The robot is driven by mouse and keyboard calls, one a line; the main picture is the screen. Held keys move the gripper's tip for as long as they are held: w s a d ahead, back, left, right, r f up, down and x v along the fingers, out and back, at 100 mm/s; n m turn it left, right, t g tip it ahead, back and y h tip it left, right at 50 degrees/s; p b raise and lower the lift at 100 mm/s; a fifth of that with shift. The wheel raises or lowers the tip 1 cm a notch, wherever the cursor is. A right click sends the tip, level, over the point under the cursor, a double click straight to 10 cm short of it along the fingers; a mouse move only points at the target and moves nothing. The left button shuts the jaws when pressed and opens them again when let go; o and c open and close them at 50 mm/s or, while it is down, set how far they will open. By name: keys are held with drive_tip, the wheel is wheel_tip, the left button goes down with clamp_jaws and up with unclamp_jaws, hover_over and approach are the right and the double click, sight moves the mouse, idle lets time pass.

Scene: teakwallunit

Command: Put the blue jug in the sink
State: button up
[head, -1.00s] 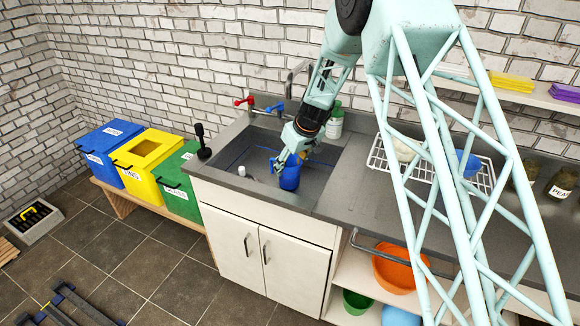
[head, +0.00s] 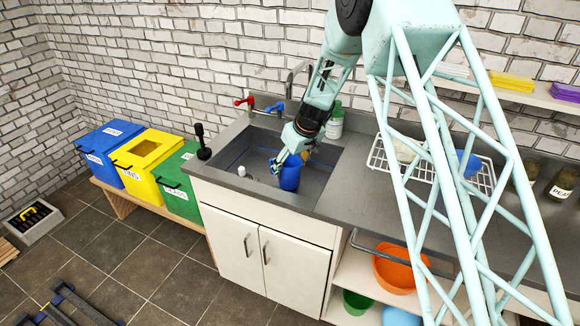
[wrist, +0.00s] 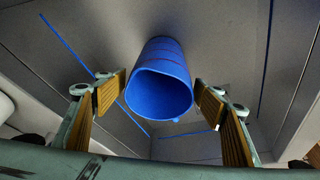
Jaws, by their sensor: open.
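The blue jug (head: 289,174) is inside the grey sink (head: 236,158), near its front right part in the head view. In the wrist view the jug (wrist: 160,84) shows its open mouth towards the camera and lies between the two finger pads, with a gap on each side. My gripper (wrist: 162,98) is open around the jug, not pressing on it. In the head view my gripper (head: 286,160) is just above and beside the jug, hiding part of its top. Whether the jug touches the sink floor is hard to tell.
A tap with red and blue handles (head: 274,108) stands behind the sink. A green bottle (head: 335,122) is at its back right corner. A white dish rack (head: 378,158) is on the counter to the right. Blue, yellow and green bins (head: 178,200) stand left.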

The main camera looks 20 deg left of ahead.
drive_tip(key=shift+r, duration=0.15)
drive_tip(key=p+v, duration=0.1)
drive_tip(key=v, duration=1)
drive_tip(key=shift+p, duration=0.4)
drive_tip(key=shift+s+d+r, duration=0.1)
drive_tip(key=shift+d+r, duration=0.1)
drive_tip(key=shift+r, duration=0.2)
idle(0.4)
